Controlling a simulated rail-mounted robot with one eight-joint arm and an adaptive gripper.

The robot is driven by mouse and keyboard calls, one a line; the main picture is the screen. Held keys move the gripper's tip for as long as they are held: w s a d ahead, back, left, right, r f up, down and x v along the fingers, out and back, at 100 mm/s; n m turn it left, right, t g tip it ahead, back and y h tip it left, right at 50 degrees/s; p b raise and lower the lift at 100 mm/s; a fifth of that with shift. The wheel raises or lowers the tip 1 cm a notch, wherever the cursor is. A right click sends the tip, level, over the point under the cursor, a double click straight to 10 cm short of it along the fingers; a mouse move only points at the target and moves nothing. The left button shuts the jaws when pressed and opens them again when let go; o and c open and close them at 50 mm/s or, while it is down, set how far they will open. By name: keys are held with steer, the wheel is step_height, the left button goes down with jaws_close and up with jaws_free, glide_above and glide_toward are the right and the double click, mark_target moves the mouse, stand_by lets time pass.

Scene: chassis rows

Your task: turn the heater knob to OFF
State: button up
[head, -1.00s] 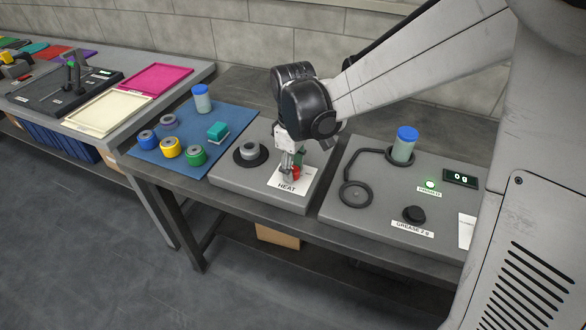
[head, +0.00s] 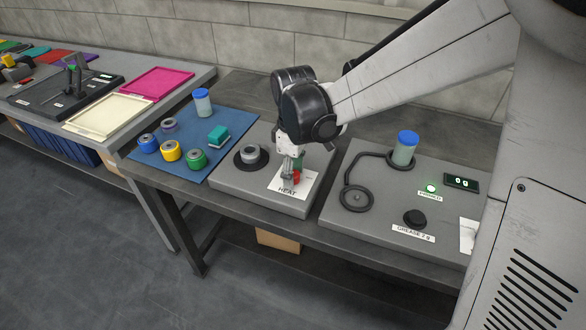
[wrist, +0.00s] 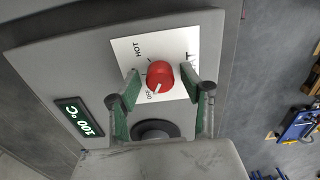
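The red heater knob (wrist: 160,76) sits on a white card on the grey heater box (wrist: 80,65). Its white pointer mark is turned toward the "OFF" lettering, with "HOT" printed further round. My gripper (wrist: 160,80) is over the knob with one finger on each side. In the wrist view a gap shows between each finger and the knob, so it looks open. In the head view my gripper (head: 292,172) points down at the card marked HEAT and partly hides the knob (head: 297,177). The heater display (wrist: 78,119) reads 100 °C.
A grey ring part (head: 251,153) sits on the heater's round dark plate, left of my gripper. A blue mat (head: 176,165) with several coloured rings and a lidded jar lies further left. The grease station (head: 385,215) with a blue-capped jar stands to the right.

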step_height(320, 180, up, 12)
stand_by(0.8)
steer(key=s+d+m+t, duration=0.7)
steer(key=s+d+m, duration=0.5)
steer(key=s+d, duration=0.3)
steer(key=s, duration=0.3)
steer(key=shift+d+m, duration=0.35)
steer(key=shift+m, duration=0.05)
